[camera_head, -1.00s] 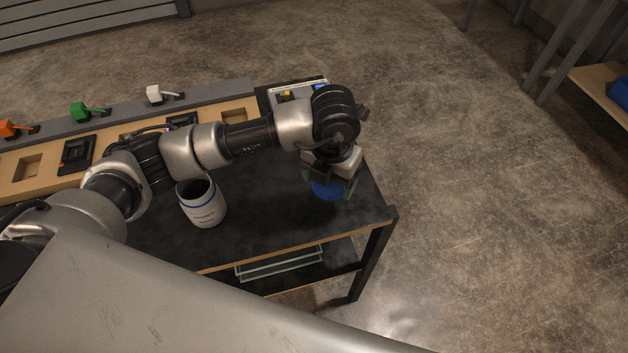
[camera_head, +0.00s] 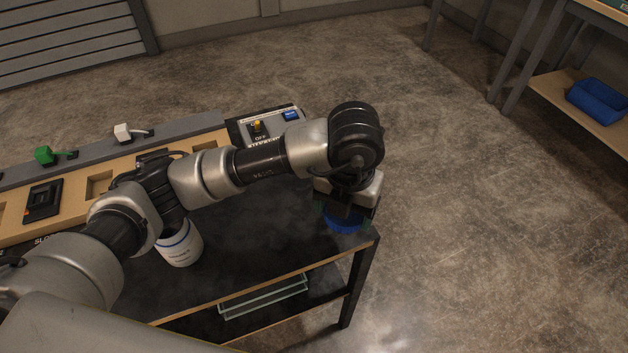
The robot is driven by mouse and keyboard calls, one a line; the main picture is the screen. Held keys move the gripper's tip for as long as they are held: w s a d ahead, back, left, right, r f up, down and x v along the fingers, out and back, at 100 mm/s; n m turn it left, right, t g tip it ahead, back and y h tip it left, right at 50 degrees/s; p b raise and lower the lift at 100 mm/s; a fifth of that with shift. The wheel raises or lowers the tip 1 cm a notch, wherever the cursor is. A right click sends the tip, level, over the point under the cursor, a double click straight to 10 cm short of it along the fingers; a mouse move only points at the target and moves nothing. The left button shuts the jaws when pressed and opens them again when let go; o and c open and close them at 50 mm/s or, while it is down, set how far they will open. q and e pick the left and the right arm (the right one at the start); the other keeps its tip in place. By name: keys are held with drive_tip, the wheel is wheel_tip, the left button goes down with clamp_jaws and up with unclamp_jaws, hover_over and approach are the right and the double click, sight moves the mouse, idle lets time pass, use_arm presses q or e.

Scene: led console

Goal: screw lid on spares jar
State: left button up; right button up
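The spares jar (camera_head: 181,247) is a white open cylinder with a blue band, standing upright on the black tabletop (camera_head: 255,240). My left arm partly covers its top. The blue lid (camera_head: 343,221) is near the table's right end, between the fingers of my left gripper (camera_head: 344,216). The gripper points down and appears shut on the lid, well to the right of the jar. The lid's height above the table is hard to tell, and the gripper body hides its top. My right gripper is not in view.
A console with a wooden slotted panel (camera_head: 98,184), a green lever (camera_head: 45,155), a white lever (camera_head: 124,132) and a switch box (camera_head: 258,127) runs along the table's back. A glass tray (camera_head: 262,296) lies on the lower shelf. The tabletop between jar and lid is clear.

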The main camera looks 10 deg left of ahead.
use_arm(q)
drive_tip(key=s+a+f+m, duration=0.1)
drive_tip(key=a+m, duration=0.7)
drive_tip(key=m, duration=0.8)
drive_tip(key=s+a+f+m, duration=0.1)
drive_tip(key=s+a+m, duration=0.2)
drive_tip(key=a+m, duration=0.5)
drive_tip(key=m, duration=0.9)
drive_tip(key=shift+a+f+m, duration=0.3)
drive_tip(key=shift+a+f, duration=0.05)
drive_tip(key=shift+a, duration=0.1)
